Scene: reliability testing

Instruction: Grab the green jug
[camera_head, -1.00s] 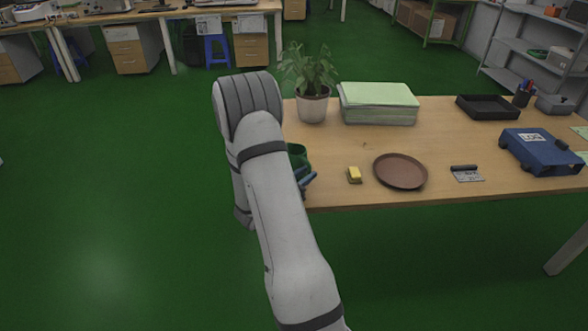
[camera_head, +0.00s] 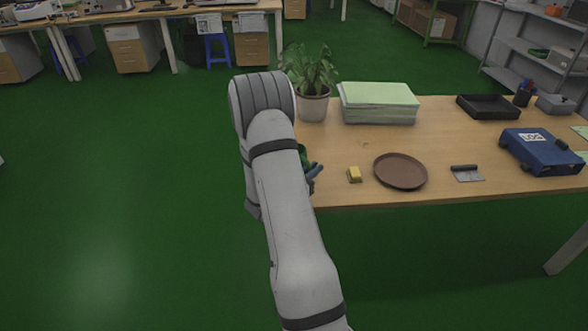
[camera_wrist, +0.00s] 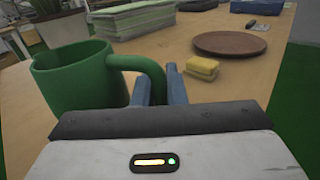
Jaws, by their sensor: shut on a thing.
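The green jug (camera_wrist: 75,80) stands upright at the left of the wrist view, with its handle (camera_wrist: 140,65) reaching to the right. My gripper (camera_wrist: 156,85) has its two blue-grey fingers on either side of the handle and is shut on it. In the head view, my arm hides most of the jug; a bit of its green side (camera_head: 303,153) shows beside the fingers (camera_head: 314,171), near the table's left end.
On the wooden table (camera_head: 450,140) are a yellow sponge-like block (camera_head: 354,174), a brown plate (camera_head: 400,171), a potted plant (camera_head: 312,100), a green-topped paper stack (camera_head: 379,103), a black tray (camera_head: 488,106) and a blue case (camera_head: 541,151). Bare tabletop lies behind the plate.

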